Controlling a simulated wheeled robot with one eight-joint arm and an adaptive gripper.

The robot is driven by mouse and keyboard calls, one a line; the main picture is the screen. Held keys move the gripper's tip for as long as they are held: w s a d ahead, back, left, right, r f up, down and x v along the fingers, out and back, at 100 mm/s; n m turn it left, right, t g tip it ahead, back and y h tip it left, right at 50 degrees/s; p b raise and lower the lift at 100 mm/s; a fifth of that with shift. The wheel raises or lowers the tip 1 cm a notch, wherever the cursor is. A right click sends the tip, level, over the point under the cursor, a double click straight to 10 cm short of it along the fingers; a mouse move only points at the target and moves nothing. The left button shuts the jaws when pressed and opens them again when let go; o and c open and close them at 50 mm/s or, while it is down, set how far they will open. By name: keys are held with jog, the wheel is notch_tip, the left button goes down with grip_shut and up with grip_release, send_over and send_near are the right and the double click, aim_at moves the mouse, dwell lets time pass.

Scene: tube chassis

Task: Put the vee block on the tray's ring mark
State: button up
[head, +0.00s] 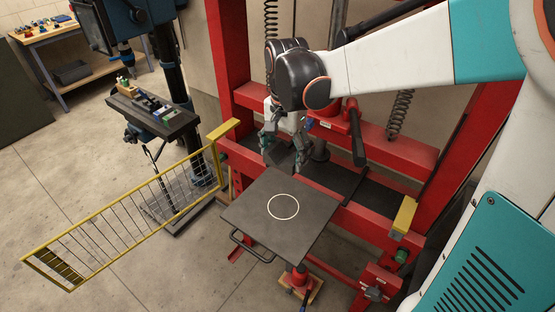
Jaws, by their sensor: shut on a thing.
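The tray (250,220) is a flat dark square plate with a handle on its near left side. Its ring mark (283,206) is a thin white circle near the middle, and it is bare. My gripper (284,150) points down beyond the tray's far edge in the picture. It is shut on a small dark grey block, which I take to be the vee block (281,158). The fingers partly hide the block, and its groove cannot be made out. The block appears apart from the ring; its height above the tray is hard to tell.
A red press frame (395,150) with springs stands behind and right of the tray. A yellow mesh guard (130,220) reaches out to the left. A drill press table (155,112) with small parts is at upper left. The space above the tray is clear.

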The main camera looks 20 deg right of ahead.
aim_at(283, 206)
notch_tip(283, 206, down, 19)
jog(key=b, duration=0.5)
jog(key=shift+b, duration=0.35)
jog(key=shift+f, duration=0.15)
jog(key=o, duration=2)
jog(key=shift+o, duration=0.2)
notch_tip(283, 206, up, 12)
jog(key=p, duration=0.4)
jog(key=shift+r, duration=0.2)
